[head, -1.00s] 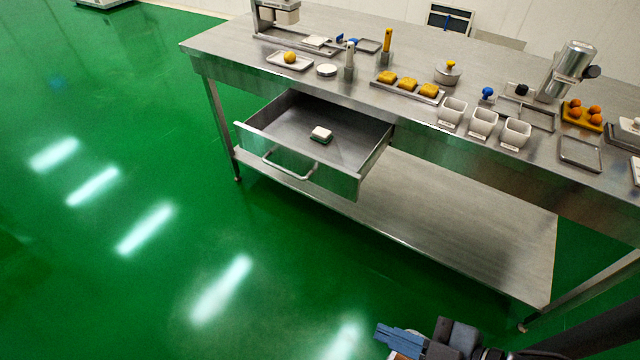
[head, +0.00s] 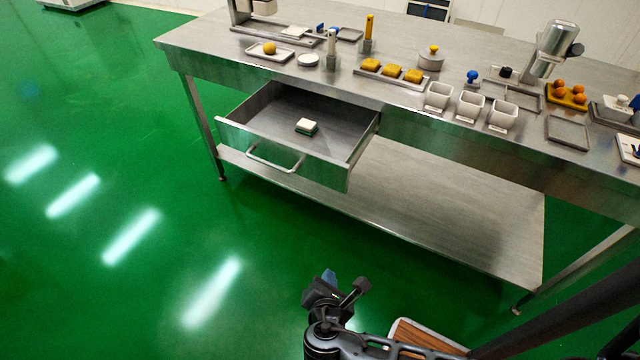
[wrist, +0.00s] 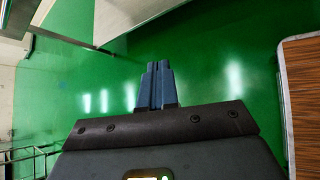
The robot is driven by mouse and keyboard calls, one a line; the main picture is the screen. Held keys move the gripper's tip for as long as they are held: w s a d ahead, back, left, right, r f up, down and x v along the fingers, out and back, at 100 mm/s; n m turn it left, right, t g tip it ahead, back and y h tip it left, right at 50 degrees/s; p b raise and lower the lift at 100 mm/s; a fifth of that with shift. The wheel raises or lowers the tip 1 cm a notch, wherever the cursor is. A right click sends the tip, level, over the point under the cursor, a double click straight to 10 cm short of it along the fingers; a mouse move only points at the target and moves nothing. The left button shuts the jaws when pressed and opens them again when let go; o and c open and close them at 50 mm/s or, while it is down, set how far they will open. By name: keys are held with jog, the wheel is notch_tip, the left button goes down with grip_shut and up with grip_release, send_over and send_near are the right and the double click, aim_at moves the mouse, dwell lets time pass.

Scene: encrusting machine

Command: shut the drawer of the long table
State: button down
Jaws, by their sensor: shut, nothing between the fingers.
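The long steel table (head: 420,120) stands across the head view. Its drawer (head: 240,139) is pulled well out on the left part of the table, with a bar handle (head: 275,160) on its front. A small white and green block (head: 306,126) lies inside the drawer. My gripper (head: 330,277) is low in front of the table, over the green floor, apart from the drawer and to the right of and nearer than it. In the wrist view my gripper's blue fingers (wrist: 156,85) are together with nothing between them.
On the table top are a tray of yellow pieces (head: 392,72), several white cups (head: 470,107), and a tray of orange balls (head: 567,95). A lower shelf (head: 430,210) runs beneath. A wood-topped surface (head: 420,338) is at the bottom near my arm. The floor before the drawer is clear.

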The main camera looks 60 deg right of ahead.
jog(key=w+d+r+n+g+h, duration=0.1)
jog(key=w+d+r+h, duration=0.1)
jog(key=w+r+h, duration=0.3)
jog(key=g+h+b, duration=0.1)
jog(key=g+h, duration=0.2)
send_near(327, 174)
jog(key=shift+n, duration=0.3)
jog(key=d, duration=0.4)
jog(key=d+p, duration=0.1)
jog(key=d, duration=0.2)
jog(key=shift+w+f, duration=0.15)
jog(key=shift+w, duration=0.2)
jog(key=shift+d, duration=0.45)
jog(key=d+b, duration=0.1)
jog(key=d, duration=0.6)
jog(key=d+b, duration=0.2)
jog(key=d, duration=0.6)
jog(key=d+b, duration=0.1)
jog(key=d, duration=0.6)
jog(key=shift+w+d, duration=0.25)
jog(key=shift+w, duration=0.1)
jog(key=shift+d+b, duration=0.4)
jog(key=shift+d, duration=0.05)
